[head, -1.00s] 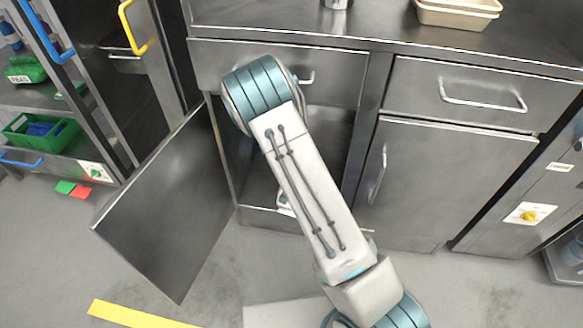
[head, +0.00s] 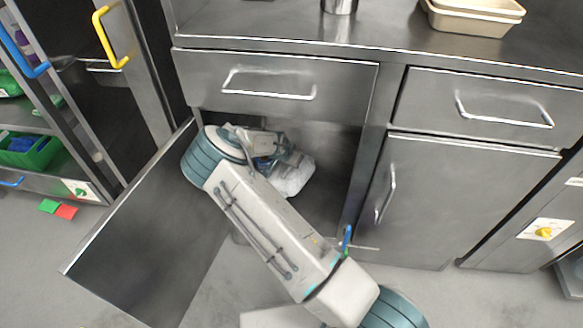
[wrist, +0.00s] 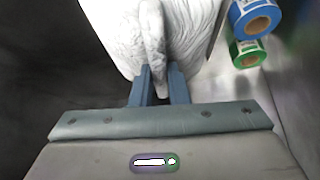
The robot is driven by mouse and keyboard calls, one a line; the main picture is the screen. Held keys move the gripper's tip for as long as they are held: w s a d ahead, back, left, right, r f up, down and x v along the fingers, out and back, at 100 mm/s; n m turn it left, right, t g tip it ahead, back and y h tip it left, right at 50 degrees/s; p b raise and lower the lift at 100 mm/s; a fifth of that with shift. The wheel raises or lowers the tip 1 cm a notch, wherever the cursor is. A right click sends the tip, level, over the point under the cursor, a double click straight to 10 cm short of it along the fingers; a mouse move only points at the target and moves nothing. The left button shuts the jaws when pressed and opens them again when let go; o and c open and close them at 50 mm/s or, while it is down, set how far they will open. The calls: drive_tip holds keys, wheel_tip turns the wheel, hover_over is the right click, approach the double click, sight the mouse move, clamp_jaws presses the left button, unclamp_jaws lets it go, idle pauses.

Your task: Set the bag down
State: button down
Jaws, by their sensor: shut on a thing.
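A whitish, wrinkled bag (wrist: 120,40) fills the upper middle of the wrist view, and its twisted neck sits between my fingers. My gripper (wrist: 160,85) is shut on that neck. In the head view the bag (head: 292,178) shows as a pale, crumpled shape inside the open lower cabinet (head: 325,140), past the end of my arm. My arm hides part of it. I cannot tell whether the bag touches the cabinet floor.
The cabinet door (head: 150,240) stands open at left. A closed drawer (head: 270,85) is above the opening. In the wrist view a blue roll (wrist: 255,17) and a green roll (wrist: 247,52) lie right of the bag.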

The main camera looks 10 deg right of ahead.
drive_tip(key=w+f, duration=0.1)
drive_tip(key=w, duration=0.1)
drive_tip(key=w+f+b, duration=0.1)
drive_tip(key=w, duration=0.1)
drive_tip(key=w+d+f+b, duration=0.1)
drive_tip(key=w+f, duration=0.1)
drive_tip(key=shift+w+d, duration=0.1)
drive_tip(key=shift+w, duration=0.2)
drive_tip(key=shift+f+b, duration=1.15)
drive_tip(key=shift+f, duration=0.8)
drive_tip(key=c, duration=1.4)
unclamp_jaws()
drive_tip(key=shift+s+f, duration=0.1)
drive_tip(key=p+v, duration=0.4)
drive_tip(key=v, duration=0.8)
